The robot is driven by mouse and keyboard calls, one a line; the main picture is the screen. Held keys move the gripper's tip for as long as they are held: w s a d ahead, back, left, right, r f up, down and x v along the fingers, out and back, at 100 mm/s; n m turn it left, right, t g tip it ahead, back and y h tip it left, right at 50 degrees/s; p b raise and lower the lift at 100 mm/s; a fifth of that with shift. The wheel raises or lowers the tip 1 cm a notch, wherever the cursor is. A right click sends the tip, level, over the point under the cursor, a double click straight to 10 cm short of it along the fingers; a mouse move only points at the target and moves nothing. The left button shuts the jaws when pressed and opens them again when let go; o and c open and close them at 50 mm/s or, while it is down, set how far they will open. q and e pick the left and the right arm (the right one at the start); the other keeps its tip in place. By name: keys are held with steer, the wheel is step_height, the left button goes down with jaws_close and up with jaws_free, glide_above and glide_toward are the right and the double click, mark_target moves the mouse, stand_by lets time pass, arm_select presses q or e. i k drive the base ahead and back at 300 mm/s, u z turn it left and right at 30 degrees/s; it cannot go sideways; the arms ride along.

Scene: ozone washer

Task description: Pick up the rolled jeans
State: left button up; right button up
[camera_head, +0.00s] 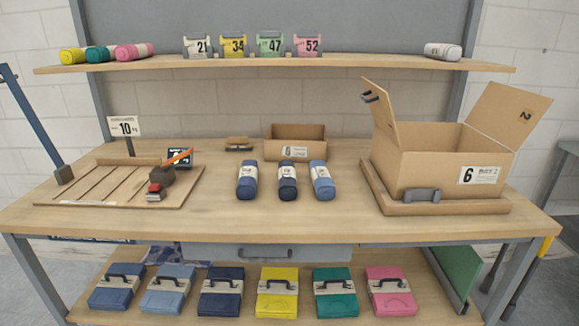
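Three rolled jeans with pale paper bands lie side by side in the middle of the workbench. The left roll (246,180) is mid-blue, the middle roll (287,181) is dark navy, and the right roll (321,180) is a lighter blue. They lie close together with narrow gaps, their ends towards me. Neither of my grippers shows in the head view, and nothing is seen touching the rolls.
A large open carton (432,176) marked 6 stands on a wooden tray at the right. A small open box (295,141) sits behind the rolls. A slatted board (91,187) lies left. The bench (270,219) before the rolls is clear. Shelves run above and below.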

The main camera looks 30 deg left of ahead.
mark_target(287, 180)
steer(key=u, duration=0.9)
steer(key=i, duration=0.95)
steer(key=u, duration=1.05)
